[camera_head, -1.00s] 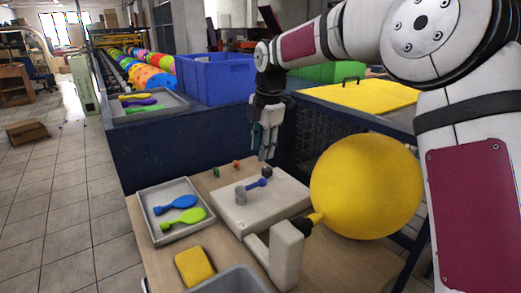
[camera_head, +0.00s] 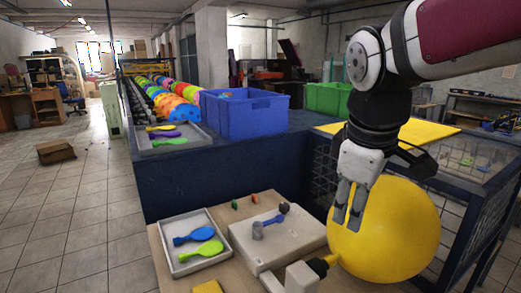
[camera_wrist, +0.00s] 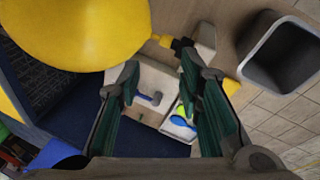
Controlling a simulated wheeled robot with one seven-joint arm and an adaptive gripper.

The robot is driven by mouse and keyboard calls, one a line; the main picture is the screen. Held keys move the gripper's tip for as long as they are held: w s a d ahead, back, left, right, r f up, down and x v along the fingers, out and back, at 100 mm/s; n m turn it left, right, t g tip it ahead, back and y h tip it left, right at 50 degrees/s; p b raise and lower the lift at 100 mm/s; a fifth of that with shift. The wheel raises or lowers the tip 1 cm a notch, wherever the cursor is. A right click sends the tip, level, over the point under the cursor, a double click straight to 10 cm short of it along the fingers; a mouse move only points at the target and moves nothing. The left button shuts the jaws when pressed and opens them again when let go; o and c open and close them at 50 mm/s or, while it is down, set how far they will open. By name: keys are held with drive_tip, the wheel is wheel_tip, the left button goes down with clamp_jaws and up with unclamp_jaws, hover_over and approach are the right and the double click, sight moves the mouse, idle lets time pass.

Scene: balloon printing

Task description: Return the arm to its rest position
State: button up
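My gripper (camera_head: 347,222) hangs from my arm on the right of the head view, fingers pointing down. Its fingers stand apart with nothing between them in the wrist view (camera_wrist: 160,75). In the head view it overlaps the left part of the yellow balloon (camera_head: 400,235); I cannot tell the gap. The balloon sits on a black and yellow nozzle piece beside a pale block, and fills the upper left of the wrist view (camera_wrist: 75,30). A pale platform (camera_head: 275,245) bears a grey cylinder (camera_head: 257,231) and a blue-handled tool (camera_head: 275,219).
A second tray (camera_head: 150,150) with paddles lies near a blue bin (camera_head: 245,115). A wire-mesh frame (camera_head: 480,185) stands right. A grey open bin (camera_wrist: 285,50) shows in the wrist view.

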drive_tip(key=s+d+f+m+p, duration=0.1)
drive_tip(key=s+d+f+m, duration=0.1)
drive_tip(key=s+m, duration=0.3)
drive_tip(key=s+d+f+m+t+y, duration=0.1)
drive_tip(key=s+m, duration=0.4)
drive_tip(key=s, duration=0.7)
drive_tip(key=shift+d+f+p, duration=0.35)
drive_tip(key=shift+d+f, duration=0.05)
